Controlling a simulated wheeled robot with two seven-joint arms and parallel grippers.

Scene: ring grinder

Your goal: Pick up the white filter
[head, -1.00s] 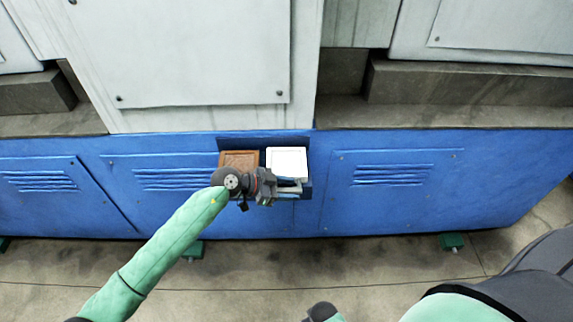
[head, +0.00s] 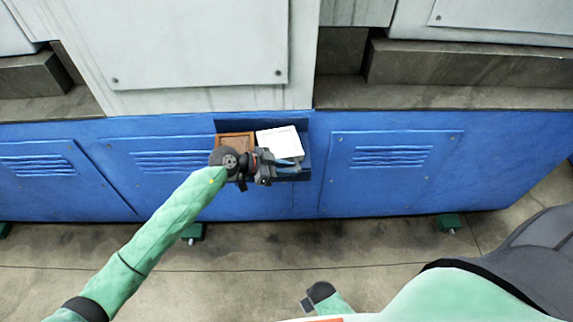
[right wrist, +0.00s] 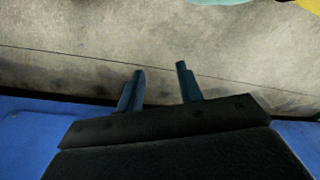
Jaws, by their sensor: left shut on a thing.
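The white filter (head: 280,142) is a flat white square at the blue tray on the front of the blue machine base. It sits askew, to the right of a brown framed filter (head: 236,141). My left gripper (head: 284,163) is at the near edge of the white filter and shut on it; the wrist hides part of the contact. My right gripper (right wrist: 160,68) shows in the right wrist view with its two blue fingers apart and nothing between them, above the grey floor.
The blue tray (head: 305,163) juts from the blue panel (head: 370,185), which has vent slots. A large pale machine block (head: 190,45) rises behind it. Grey floor (head: 240,255) lies in front, with green feet (head: 449,222) under the base.

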